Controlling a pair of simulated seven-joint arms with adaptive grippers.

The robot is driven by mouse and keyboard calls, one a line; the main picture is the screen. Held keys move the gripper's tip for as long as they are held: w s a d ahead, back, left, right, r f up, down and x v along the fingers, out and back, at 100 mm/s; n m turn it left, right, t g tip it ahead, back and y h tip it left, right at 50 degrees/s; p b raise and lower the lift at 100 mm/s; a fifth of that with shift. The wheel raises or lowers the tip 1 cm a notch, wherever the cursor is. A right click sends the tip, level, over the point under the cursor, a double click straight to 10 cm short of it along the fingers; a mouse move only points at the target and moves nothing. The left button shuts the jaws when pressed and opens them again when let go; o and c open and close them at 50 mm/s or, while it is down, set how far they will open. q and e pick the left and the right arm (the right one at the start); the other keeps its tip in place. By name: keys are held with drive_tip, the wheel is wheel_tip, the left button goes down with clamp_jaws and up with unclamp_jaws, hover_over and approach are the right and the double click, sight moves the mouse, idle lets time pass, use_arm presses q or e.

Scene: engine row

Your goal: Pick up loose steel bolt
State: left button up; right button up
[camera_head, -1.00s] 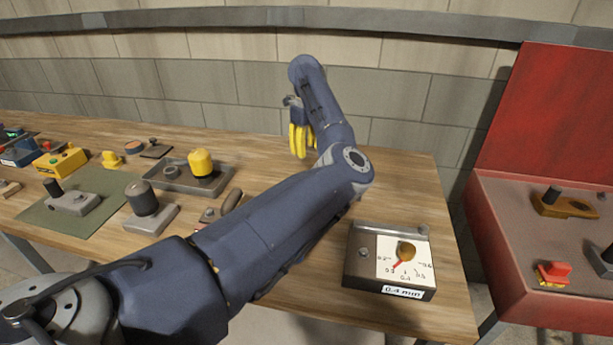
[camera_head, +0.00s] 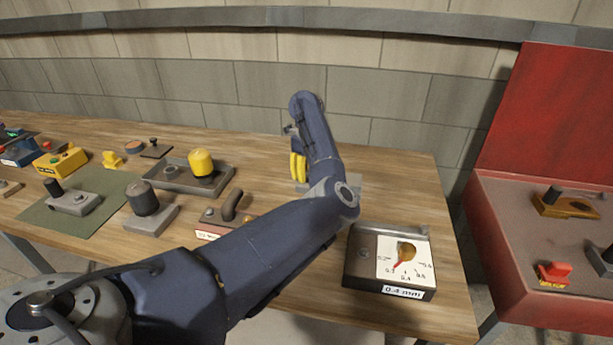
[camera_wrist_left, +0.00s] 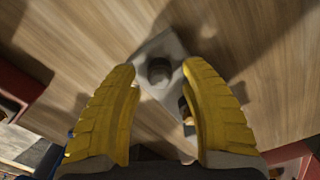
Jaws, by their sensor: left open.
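My left gripper (camera_head: 299,168) has yellow fingers and hangs low over the back right part of the wooden table, pointing down. In the left wrist view the open fingers (camera_wrist_left: 163,95) stand apart on either side of a light grey square plate (camera_wrist_left: 150,48). A dark round upright piece (camera_wrist_left: 158,70) sits on that plate between the fingers, slightly ahead of them; it may be the steel bolt seen from above.
A gauge box (camera_head: 365,275) stands at the table's front right. A red case (camera_head: 490,250) is beyond the right edge. Left of my arm are a handled block (camera_head: 228,216), a grey-based knob (camera_head: 146,205) and a tray (camera_head: 165,178) with a yellow-capped part (camera_head: 201,162).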

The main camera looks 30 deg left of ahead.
use_arm(q)
drive_tip(key=shift+o, duration=0.3)
drive_tip(key=shift+f, duration=0.2)
clamp_jaws()
